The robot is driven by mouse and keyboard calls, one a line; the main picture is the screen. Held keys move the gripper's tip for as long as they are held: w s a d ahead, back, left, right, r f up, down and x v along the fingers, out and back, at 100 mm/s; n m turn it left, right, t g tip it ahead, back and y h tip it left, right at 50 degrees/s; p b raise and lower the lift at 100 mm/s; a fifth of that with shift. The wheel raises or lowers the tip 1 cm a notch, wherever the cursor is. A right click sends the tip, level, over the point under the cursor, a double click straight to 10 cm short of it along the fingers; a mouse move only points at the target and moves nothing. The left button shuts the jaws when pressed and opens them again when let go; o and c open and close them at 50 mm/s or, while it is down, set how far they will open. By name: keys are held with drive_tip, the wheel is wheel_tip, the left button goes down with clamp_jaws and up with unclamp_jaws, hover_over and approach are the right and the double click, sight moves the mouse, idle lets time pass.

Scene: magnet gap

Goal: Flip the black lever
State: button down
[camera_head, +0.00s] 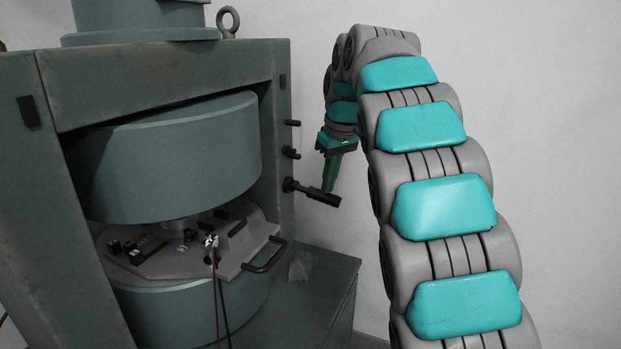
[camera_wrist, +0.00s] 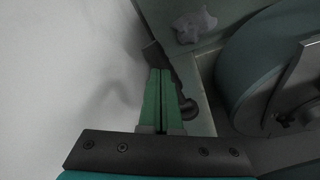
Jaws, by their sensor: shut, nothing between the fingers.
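The black lever (camera_head: 316,194) sticks out to the right from the side of the grey-green magnet frame in the head view, tilted slightly down toward its free end. In the wrist view the lever (camera_wrist: 188,104) shows partly behind the fingers, with its round pivot at the frame's edge and its handle end at upper left. My gripper (camera_head: 328,190) has green fingers pointing down, at the lever's handle in the head view. In the wrist view the fingers (camera_wrist: 160,72) are together and empty, overlapping the lever. I cannot tell whether they touch it.
A plate with a black handle (camera_head: 265,257) juts out inside the frame. A grey crumpled cloth (camera_head: 301,265) lies on the low ledge. Right of the lever is clear to the wall.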

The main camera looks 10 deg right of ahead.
drive_tip(key=shift+f, duration=0.4)
drive_tip(key=w+p+v, duration=0.1)
drive_tip(key=p+v, duration=0.3)
drive_tip(key=v, duration=0.4)
drive_tip(key=shift+d+r, duration=0.2)
drive_tip(key=shift+d, duration=0.2)
drive_tip(key=shift+s, duration=0.2)
drive_tip(key=s+f+m+g, duration=0.1)
drive_tip(key=s+f, duration=0.6)
drive_tip(key=s, duration=0.7)
drive_tip(key=s+f+m+g, duration=0.2)
drive_tip(key=s+f, duration=0.6)
drive_tip(key=s, duration=0.6)
drive_tip(key=s+a+f+m+g+h, duration=0.1)
drive_tip(key=s+f+m, duration=0.1)
drive_tip(key=s+f, duration=0.6)
drive_tip(key=s, duration=0.6)
drive_tip(key=shift+f, duration=0.2)
drive_tip(key=shift+a, duration=0.1)
